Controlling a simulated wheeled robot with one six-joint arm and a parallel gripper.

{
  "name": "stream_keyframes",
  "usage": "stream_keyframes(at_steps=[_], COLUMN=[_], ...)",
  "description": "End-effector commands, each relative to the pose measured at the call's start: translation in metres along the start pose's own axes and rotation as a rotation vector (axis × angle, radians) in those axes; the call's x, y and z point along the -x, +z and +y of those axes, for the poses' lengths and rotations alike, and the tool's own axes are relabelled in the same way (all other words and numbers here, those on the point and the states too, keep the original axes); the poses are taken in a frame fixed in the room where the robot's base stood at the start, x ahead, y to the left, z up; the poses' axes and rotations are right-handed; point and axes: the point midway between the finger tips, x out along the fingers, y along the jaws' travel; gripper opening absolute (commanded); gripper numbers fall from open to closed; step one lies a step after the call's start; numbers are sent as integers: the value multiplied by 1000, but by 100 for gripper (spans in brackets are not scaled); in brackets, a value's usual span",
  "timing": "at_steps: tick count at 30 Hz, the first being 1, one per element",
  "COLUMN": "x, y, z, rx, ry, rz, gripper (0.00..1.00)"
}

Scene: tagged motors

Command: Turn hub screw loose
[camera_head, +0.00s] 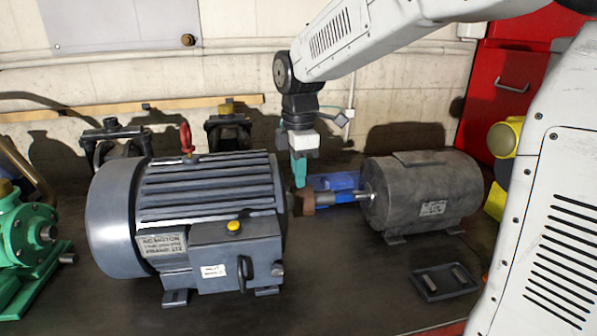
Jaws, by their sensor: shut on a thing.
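A large grey AC motor (210,215) with a finned body stands left of the middle of the bench. A small brownish hub (307,203) sits on the shaft at its right end, facing the shaft of a smaller dark grey motor (425,192). My gripper (299,180), with teal fingers, points down at the hub from above. Its fingers look closed together at the hub's top. The hub screw itself is too small to make out and seems hidden by the fingers.
A blue block (338,183) lies behind the shafts. A green pump (32,235) stands at the far left, and a small black tray (444,281) lies at the front right. A red lifting eye (186,138) rises from the large motor.

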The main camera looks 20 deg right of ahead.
Motion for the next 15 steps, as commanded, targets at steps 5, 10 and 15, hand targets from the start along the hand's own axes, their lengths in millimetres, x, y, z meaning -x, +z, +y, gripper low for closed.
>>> stream_keyframes(at_steps=[5,10,15], x=[-3,-3,-2], y=[0,0,0], z=[-1,-1,-1], rx=[0,0,-1], ry=[-7,-6,-4], rz=[-1,-1,0], gripper=[0,26,37])
